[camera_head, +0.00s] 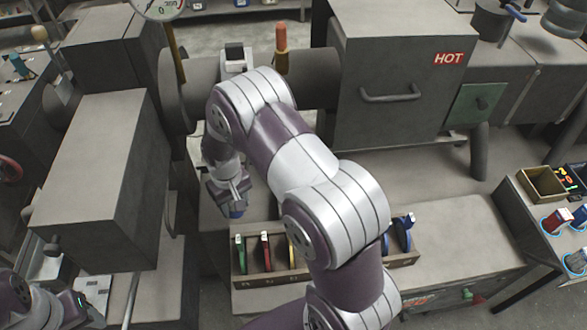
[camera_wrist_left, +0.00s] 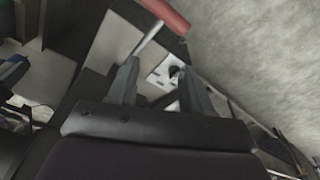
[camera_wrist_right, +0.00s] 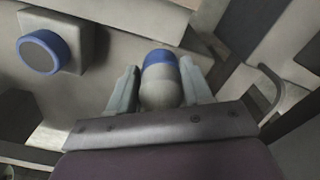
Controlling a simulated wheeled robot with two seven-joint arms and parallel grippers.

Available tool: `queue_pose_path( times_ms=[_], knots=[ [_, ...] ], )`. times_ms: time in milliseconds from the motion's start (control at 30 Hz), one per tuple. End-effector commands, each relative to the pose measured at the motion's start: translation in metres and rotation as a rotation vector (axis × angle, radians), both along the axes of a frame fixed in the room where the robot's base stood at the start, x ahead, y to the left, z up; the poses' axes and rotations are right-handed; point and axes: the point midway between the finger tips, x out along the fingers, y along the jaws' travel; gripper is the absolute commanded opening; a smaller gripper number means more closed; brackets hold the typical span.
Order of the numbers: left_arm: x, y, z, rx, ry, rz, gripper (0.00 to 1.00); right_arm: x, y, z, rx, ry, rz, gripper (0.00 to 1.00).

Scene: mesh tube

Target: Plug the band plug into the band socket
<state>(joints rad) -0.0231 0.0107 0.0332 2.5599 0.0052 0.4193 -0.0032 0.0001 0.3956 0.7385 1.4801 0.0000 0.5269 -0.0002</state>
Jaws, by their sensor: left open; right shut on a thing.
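The band plug (camera_wrist_right: 160,80) is a pale grey rounded piece with a blue band at its far end. My right gripper (camera_wrist_right: 160,90) is shut on it, with one finger on each side. In the head view my right gripper (camera_head: 230,195) points down behind the bench tray, and the plug's blue end (camera_head: 237,213) shows below it. In the right wrist view a round, blue-rimmed dark face on a pale block (camera_wrist_right: 42,52), apparently the band socket, lies left of the plug and apart from it. My left gripper (camera_wrist_left: 158,85) is open and empty.
A wooden rack (camera_head: 262,278) with several coloured upright pieces stands on the bench, partly hidden by my right arm. A large grey cabinet marked HOT (camera_head: 385,85) stands behind. A grey box (camera_head: 100,180) is at left. Small bins (camera_head: 543,184) are at right.

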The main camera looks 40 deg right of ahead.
Motion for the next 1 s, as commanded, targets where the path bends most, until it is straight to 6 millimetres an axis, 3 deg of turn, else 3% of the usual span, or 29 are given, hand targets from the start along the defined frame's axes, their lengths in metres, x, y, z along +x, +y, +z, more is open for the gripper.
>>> queue_pose_path(
  times_ms=[67,167,400,500,633,1000],
  knots=[
    [0.000,0.000,0.004,0.000,0.000,0.000,0.63,0.000,-0.005,0.005,0.000,-0.001,-0.005,0.23],
    [0.000,0.000,0.016,0.000,0.000,0.000,0.63,-0.003,-0.029,0.020,0.000,-0.001,-0.024,0.23],
    [0.000,0.000,0.049,0.000,0.000,0.000,0.63,-0.028,-0.115,0.064,0.000,0.001,-0.089,0.23],
    [0.000,0.000,0.056,0.000,0.000,0.000,0.63,-0.039,-0.138,0.075,0.000,0.000,-0.104,0.23],
    [0.000,0.000,0.058,0.000,0.000,0.000,0.63,-0.046,-0.152,0.078,0.000,0.000,-0.112,0.23],
    [0.000,0.000,0.056,0.000,0.000,0.000,0.63,-0.046,-0.152,0.076,0.000,0.000,-0.111,0.23]
  ],
)
